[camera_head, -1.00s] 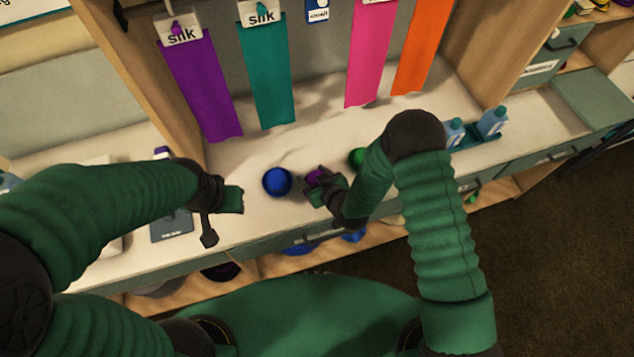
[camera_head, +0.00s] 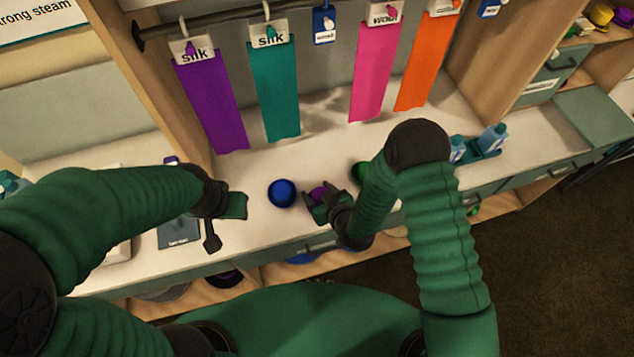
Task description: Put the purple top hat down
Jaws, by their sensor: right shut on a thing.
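The purple top hat (camera_head: 318,193) shows as a small purple patch between the fingers of my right gripper (camera_head: 317,199), over the pale counter (camera_head: 262,225). The gripper is shut on it and hides most of it. I cannot tell whether the hat touches the counter. A round blue thing (camera_head: 282,193) sits just left of it, a small gap away. A green thing (camera_head: 360,173) is to the right, partly behind my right arm. My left gripper (camera_head: 226,208) hangs over the counter's left part with no object visible in it; its jaw opening is unclear.
Purple (camera_head: 210,105), teal (camera_head: 275,95), pink (camera_head: 374,75) and orange (camera_head: 427,65) cloth strips hang behind the counter. Blue bottles (camera_head: 492,138) stand in a tray at the right. A dark card (camera_head: 178,232) lies at the left. Bare counter lies behind the blue thing.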

